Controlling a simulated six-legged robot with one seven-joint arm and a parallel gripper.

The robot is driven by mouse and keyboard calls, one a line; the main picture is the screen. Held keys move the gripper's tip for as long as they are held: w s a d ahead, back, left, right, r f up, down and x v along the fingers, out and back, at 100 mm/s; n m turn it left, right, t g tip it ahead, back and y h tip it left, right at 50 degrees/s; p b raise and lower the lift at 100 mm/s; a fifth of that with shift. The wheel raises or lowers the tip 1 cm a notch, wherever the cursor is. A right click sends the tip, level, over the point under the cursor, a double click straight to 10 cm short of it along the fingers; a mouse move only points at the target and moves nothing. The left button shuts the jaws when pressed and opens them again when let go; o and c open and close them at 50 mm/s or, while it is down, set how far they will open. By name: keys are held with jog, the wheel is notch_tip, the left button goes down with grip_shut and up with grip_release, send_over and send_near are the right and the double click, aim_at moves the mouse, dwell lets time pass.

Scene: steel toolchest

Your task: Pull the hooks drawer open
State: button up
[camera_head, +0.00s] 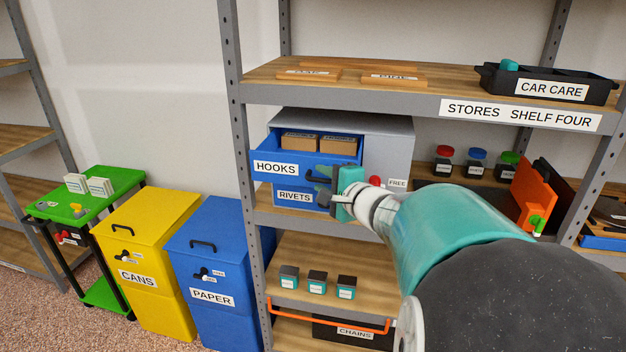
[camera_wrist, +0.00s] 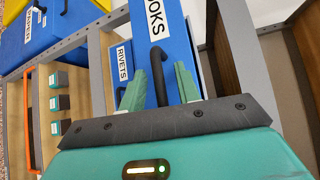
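The hooks drawer (camera_head: 262,157) is the upper blue drawer of a grey steel chest (camera_head: 385,124). It stands out from the chest, and brown boxes show inside it. In the wrist view the blue front of the hooks drawer (camera_wrist: 176,45) shows part of its label and a black bar handle (camera_wrist: 157,72). My gripper (camera_wrist: 159,84) has its two teal fingers apart, one on each side of this handle, with gaps visible. In the head view my gripper (camera_head: 343,192) is at the right part of the drawer front and hides some of it.
The rivets drawer (camera_head: 310,197) is just below, closed. A red knob (camera_head: 376,181) and a FREE label are to the right. A shelf board (camera_head: 300,92) runs above the chest. Blue (camera_head: 215,235) and yellow (camera_head: 150,225) bins stand at left. A grey post (camera_head: 237,120) is beside the chest.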

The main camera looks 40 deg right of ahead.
jog(key=s+a+r, duration=0.1)
jog(key=s+r, duration=0.1)
jog(key=s, duration=1.1)
jog(key=shift+s+a, duration=0.3)
jog(key=shift+a, duration=0.1)
jog(key=w+a+f+n+g+y, duration=0.1)
jog(key=a+f+n+g+y, duration=0.15)
jog(key=a, duration=0.35)
jog(key=w+a+f+n+g+y, duration=0.1)
jog(key=a+n+y, duration=0.1)
jog(key=a+n, duration=0.3)
jog(key=w+a+f+n+g+y, duration=0.1)
jog(key=a+n+g+y, duration=0.15)
jog(key=a, duration=0.45)
jog(key=s+a+f+n+g+h, duration=0.4)
jog(key=s+a+n+h, duration=0.1)
jog(key=a+n, duration=0.4)
jog(key=shift+a+f+n+g, duration=0.25)
jog(key=shift+f+n+g, duration=0.05)
jog(key=shift+n, duration=0.7)
